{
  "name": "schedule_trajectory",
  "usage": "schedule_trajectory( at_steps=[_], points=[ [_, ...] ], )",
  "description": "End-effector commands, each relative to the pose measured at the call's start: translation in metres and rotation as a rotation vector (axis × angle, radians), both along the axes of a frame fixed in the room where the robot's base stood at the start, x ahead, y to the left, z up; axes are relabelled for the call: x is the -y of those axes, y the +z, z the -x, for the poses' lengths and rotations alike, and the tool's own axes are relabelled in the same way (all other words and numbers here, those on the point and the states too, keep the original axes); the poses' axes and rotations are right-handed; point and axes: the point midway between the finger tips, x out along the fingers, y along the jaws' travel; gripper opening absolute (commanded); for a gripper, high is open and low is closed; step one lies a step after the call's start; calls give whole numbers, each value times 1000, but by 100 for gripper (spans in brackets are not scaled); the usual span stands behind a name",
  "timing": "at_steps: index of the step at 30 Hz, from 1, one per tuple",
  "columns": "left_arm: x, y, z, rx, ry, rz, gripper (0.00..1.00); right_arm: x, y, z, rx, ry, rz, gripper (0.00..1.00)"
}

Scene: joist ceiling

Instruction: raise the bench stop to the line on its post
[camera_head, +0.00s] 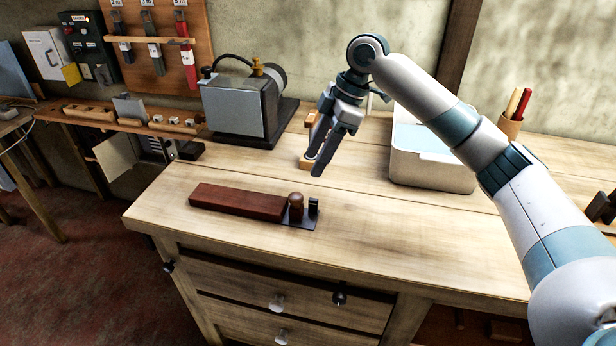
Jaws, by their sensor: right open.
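My right gripper (316,164) hangs above the bench with its fingers pointing down, open and empty. Just behind its fingers a small light-wood piece (305,162) stands on the bench, mostly hidden by them. In front and to the left lies a dark red wooden bar (236,201) with a round brown knob (296,206) and a short black upright (313,207) at its right end, on a thin dark plate. I cannot tell for certain which of these is the bench stop, and no line on a post can be made out. My left gripper is out of view.
A grey machine (234,110) stands at the back left of the bench. A pale box with a bluish top (432,172) and a pen cup (510,126) stand at the back right. The bench top (400,230) is clear at front right. Drawers are below.

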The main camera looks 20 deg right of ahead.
Motion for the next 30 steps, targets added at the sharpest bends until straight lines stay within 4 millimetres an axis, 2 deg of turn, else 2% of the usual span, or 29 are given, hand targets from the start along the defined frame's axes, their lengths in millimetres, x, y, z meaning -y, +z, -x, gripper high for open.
schedule_trajectory(
  at_steps=[7, 12, 18, 30],
  points=[
    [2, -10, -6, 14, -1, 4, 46, 17, 40, 3, 4, -2, 0, 47],
    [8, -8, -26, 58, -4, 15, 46, 22, 55, 4, 2, -1, -1, 47],
    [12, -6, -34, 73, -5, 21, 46, 24, 60, 5, 0, 0, 0, 47],
    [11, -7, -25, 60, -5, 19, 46, 24, 59, 5, 1, 0, 0, 47]
  ],
)
